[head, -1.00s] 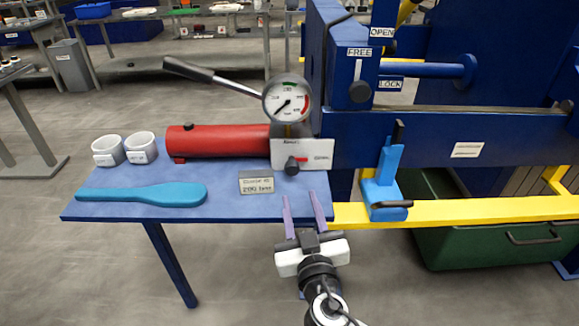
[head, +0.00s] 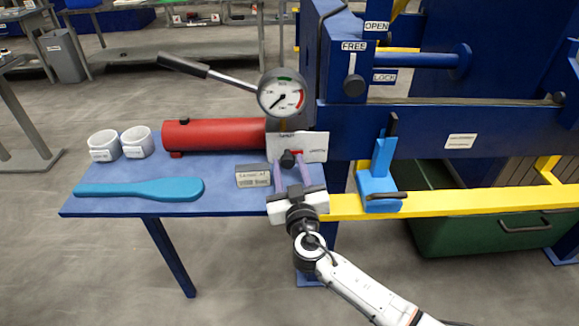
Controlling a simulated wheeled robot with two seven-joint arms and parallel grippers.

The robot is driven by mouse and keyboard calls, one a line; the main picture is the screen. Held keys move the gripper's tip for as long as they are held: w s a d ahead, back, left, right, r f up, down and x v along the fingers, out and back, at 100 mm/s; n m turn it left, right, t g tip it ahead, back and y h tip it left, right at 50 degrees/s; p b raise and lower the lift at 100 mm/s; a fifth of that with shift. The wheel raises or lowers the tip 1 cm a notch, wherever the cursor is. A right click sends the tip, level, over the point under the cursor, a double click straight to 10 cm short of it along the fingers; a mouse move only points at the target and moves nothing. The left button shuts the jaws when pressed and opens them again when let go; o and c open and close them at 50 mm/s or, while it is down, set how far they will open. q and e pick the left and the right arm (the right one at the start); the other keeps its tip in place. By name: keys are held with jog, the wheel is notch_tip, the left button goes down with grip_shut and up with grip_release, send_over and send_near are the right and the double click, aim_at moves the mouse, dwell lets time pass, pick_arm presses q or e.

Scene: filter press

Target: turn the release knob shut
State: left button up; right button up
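The release knob (head: 288,159) is a small black knob with a red mark beside it, on a white plate (head: 314,146) at the right end of the red pump cylinder (head: 215,134). The plate's lettering is too small to read surely. My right gripper (head: 290,168) reaches up from below. Its two purple fingers are apart, one on either side of the knob's lower part; I cannot tell whether they touch it. The round pressure gauge (head: 282,97) stands above the plate, its needle pointing lower left. My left gripper is not in view.
The blue table (head: 120,209) carries a teal paddle (head: 140,189), two white cups (head: 104,146) and a small label sign (head: 253,176). A pump lever (head: 183,66) rises to the left. A blue latch piece (head: 380,187) and yellow rail (head: 450,202) lie to the right.

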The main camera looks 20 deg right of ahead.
jog(key=c, duration=0.8)
jog(key=shift+o, duration=0.2)
jog(key=shift+n, duration=1.3)
jog(key=n, duration=0.3)
jog(key=shift+r+g, duration=0.15)
jog(key=shift+g, duration=0.25)
jog(key=n+p, duration=0.1)
jog(key=n, duration=0.2)
jog(key=n+h+p, duration=0.1)
jog(key=n, duration=0.2)
jog(key=shift+a+g, duration=0.1)
jog(key=shift+g, duration=0.2)
jog(key=n+p, duration=0.1)
jog(key=n, duration=0.3)
jog(key=shift+n+h, duration=0.4)
